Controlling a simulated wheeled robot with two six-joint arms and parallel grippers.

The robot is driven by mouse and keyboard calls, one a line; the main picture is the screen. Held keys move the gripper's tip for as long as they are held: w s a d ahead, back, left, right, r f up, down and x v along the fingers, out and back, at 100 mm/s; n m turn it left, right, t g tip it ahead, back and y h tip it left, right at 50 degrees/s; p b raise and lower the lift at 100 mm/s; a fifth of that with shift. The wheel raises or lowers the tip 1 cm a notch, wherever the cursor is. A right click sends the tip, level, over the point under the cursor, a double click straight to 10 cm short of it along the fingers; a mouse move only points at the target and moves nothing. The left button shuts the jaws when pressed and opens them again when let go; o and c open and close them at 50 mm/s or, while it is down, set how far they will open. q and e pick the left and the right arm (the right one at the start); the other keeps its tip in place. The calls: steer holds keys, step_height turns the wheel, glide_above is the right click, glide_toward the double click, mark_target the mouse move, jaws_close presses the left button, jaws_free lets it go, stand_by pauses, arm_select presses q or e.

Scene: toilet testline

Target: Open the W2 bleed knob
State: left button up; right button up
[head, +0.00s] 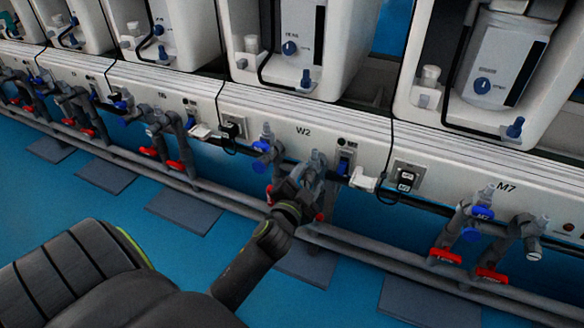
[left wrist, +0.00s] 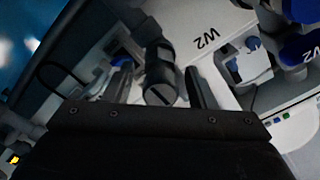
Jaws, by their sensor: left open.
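The W2 station panel (head: 303,131) is a white rail with a "W2" label, in the middle of the head view. My left gripper (head: 312,178) is in front of it, to the right below the label, at the pipe fittings. In the left wrist view, a dark grey round knob with a slot in its end (left wrist: 161,88) sits between the two open fingers (left wrist: 160,86). It looks like the bleed knob, but no label on it shows. I cannot tell whether a finger touches it. In the head view my gripper hides it. My right gripper is not in view.
A blue-handled valve (head: 262,146) is left of my gripper, and a blue switch (head: 345,164) is close on its right. A grey pipe (head: 370,264) runs low along the rail.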

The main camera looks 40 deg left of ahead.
arm_select(q)
steer(key=p+v, duration=0.1)
steer(key=v, duration=1.5)
steer(key=shift+s+p, duration=0.3)
steer(key=shift+p, duration=0.05)
